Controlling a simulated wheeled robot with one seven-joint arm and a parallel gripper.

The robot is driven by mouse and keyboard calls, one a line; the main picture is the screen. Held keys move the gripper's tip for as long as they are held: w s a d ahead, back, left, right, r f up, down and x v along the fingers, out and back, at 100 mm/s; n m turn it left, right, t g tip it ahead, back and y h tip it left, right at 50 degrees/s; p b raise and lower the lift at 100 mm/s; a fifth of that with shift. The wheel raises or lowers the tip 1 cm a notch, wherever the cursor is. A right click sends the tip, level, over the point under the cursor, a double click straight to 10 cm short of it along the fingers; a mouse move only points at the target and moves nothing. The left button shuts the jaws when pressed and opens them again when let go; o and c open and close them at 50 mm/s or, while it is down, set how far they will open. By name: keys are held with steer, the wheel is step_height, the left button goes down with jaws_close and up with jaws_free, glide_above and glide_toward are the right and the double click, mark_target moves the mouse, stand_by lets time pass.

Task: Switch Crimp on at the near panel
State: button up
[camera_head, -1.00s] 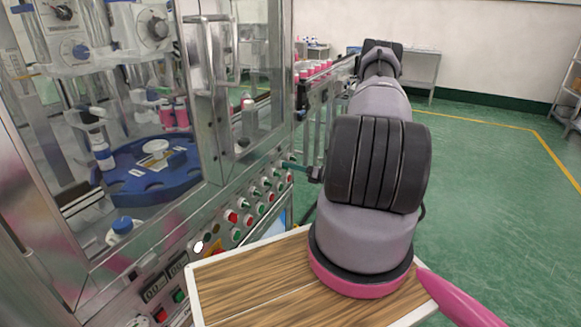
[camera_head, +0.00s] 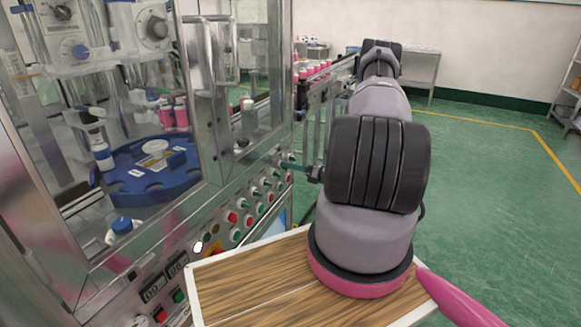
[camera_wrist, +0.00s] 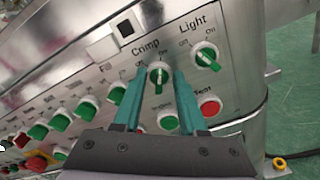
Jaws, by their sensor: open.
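The Crimp switch (camera_wrist: 159,79) is a green knob with a white line on the sloped metal near panel (camera_wrist: 110,62). Its label "Crimp" stands above it, with "Off" at upper left and "On" at upper right. The knob's handle looks roughly upright in the wrist view. My gripper (camera_wrist: 160,72) has teal fingers, open, one on each side of the knob. I cannot tell whether either finger touches it. In the head view my gripper (camera_head: 291,165) reaches the panel's far end from the right, and the switch is too small to tell.
The green Light knob (camera_wrist: 207,56) is right of Crimp. A red Test button (camera_wrist: 209,106) and a green button (camera_wrist: 168,122) sit below. Several green knobs line the panel to the left. The glass-walled machine (camera_head: 150,110) rises above the panel. Open green floor (camera_head: 480,190) lies right.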

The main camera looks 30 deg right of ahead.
steer(key=v, duration=1)
steer(key=shift+s+d, duration=0.3)
steer(key=s+a+r+n+g+y, duration=0.1)
steer(key=a+r+n+g, duration=0.6)
steer(key=r, duration=0.5)
steer(key=a+r+n+g, duration=0.5)
steer(key=a+r+n, duration=0.3)
steer(key=r, duration=0.4)
steer(key=s+a+r+n+t+h, duration=0.2)
steer(key=s+r+n+h, duration=0.3)
steer(key=r, duration=0.5)
steer(key=s+a+r+n+t+h, duration=0.3)
steer(key=s+a+r+n+h, duration=0.2)
steer(key=s+r+n, duration=0.5)
steer(key=s+r, duration=0.1)
steer(key=s, duration=0.1)
steer(key=shift+s+a, duration=0.2)
steer(key=shift+s, duration=0.15)
